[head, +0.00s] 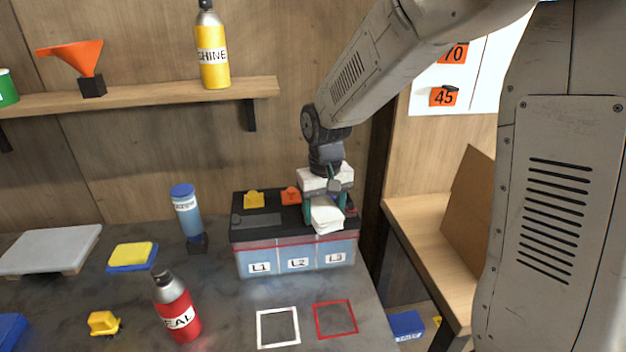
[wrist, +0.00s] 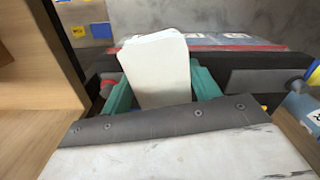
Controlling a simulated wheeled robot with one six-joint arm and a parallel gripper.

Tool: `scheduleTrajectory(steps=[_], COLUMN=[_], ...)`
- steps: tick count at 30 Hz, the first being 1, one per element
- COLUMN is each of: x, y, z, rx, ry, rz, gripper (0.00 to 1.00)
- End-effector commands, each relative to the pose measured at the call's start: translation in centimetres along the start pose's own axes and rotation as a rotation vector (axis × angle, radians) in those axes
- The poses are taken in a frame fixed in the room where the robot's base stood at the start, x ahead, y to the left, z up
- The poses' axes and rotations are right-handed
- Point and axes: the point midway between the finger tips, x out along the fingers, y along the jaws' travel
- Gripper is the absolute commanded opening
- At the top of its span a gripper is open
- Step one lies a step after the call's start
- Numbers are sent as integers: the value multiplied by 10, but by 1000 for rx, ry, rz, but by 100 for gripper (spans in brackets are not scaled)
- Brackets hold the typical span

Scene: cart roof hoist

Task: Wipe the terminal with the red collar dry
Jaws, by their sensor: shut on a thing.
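My gripper (head: 325,208) has teal fingers, closed on a folded white cloth (head: 327,220). In the wrist view the cloth (wrist: 157,68) sticks out between the fingers. The cloth is over the right end of the black-topped battery (head: 262,222), whose pale blue front is labelled L1, L2 and L3. I cannot tell whether the cloth touches the battery top. A small red patch (head: 352,211) shows at the battery's right end, beside the gripper; I cannot tell if it is the terminal's red collar. The gripper and cloth hide part of that end.
Yellow (head: 254,199) and orange (head: 290,196) caps sit on the battery top. A blue bottle (head: 187,212) stands left of it, a red bottle (head: 177,309) in front. White (head: 278,328) and red (head: 335,319) square outlines are empty. A wooden post and ledge (head: 430,225) are close on the right.

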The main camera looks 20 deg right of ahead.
Motion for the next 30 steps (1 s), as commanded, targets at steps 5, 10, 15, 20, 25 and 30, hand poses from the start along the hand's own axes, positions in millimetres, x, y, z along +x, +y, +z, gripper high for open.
scheduleTrajectory(steps=[5, 10, 15, 20, 25, 30], x=[-22, -29, -40, -49, -60, -70], y=[0, 0, 0, 0, 0, 0], z=[0, 0, 0, 0, 0, 0], rx=[0, 0, 0, 1, 1, 1], ry=[5, 2, 1, 1, 2, 2], rz=[0, 0, 0, 0, 0, 0], gripper=[35, 35, 35, 35, 35, 35])
